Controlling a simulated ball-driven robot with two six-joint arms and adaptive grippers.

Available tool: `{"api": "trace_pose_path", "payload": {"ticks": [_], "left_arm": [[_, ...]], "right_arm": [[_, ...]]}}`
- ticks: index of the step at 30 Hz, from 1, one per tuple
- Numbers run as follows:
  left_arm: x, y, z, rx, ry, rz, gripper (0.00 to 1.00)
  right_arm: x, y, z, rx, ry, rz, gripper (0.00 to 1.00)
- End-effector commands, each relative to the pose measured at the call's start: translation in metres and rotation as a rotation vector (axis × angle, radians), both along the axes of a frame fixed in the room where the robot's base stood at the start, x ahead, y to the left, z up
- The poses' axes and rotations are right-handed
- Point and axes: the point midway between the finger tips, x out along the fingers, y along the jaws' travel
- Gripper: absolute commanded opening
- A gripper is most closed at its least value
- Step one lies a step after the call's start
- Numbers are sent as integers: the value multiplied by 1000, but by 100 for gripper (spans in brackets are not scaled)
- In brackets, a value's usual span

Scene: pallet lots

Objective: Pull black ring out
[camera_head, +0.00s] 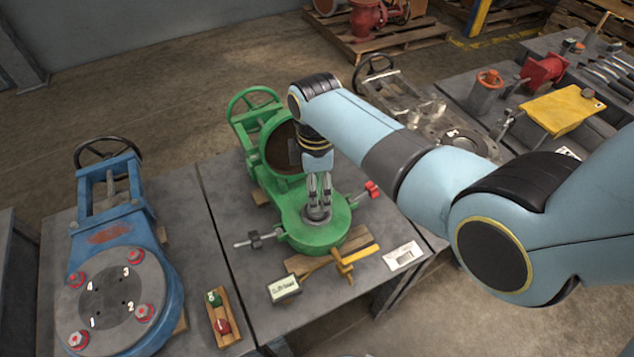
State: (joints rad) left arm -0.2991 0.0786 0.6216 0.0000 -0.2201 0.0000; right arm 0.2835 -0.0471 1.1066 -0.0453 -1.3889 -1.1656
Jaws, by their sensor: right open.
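A green valve body (305,230) lies on the middle grey table. A grey round hub with a dark opening (317,213) sits in its near end. My right gripper (319,202) points down over this hub, its two fingers slightly apart and their tips at or just above the opening. The fingers partly cover the hub, so I cannot make out a separate black ring there or tell whether the tips touch it. My left gripper is out of view.
A red knob (372,190) and a black clamp (255,240) flank the hub. A yellow-handled tool (347,260), a label block (284,289) and a white card (403,256) lie in front. A blue valve (115,270) stands left; a wooden tray (225,318) lies between.

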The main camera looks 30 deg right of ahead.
Motion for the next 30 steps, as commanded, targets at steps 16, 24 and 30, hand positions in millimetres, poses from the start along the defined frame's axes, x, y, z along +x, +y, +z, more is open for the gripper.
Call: {"api": "trace_pose_path", "payload": {"ticks": [16,24,30], "left_arm": [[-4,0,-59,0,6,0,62],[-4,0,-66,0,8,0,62],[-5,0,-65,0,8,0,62]], "right_arm": [[-1,0,-61,-1,1,-3,71],[0,-1,-75,0,-1,-4,71],[0,-1,-75,0,-1,-4,71]]}}
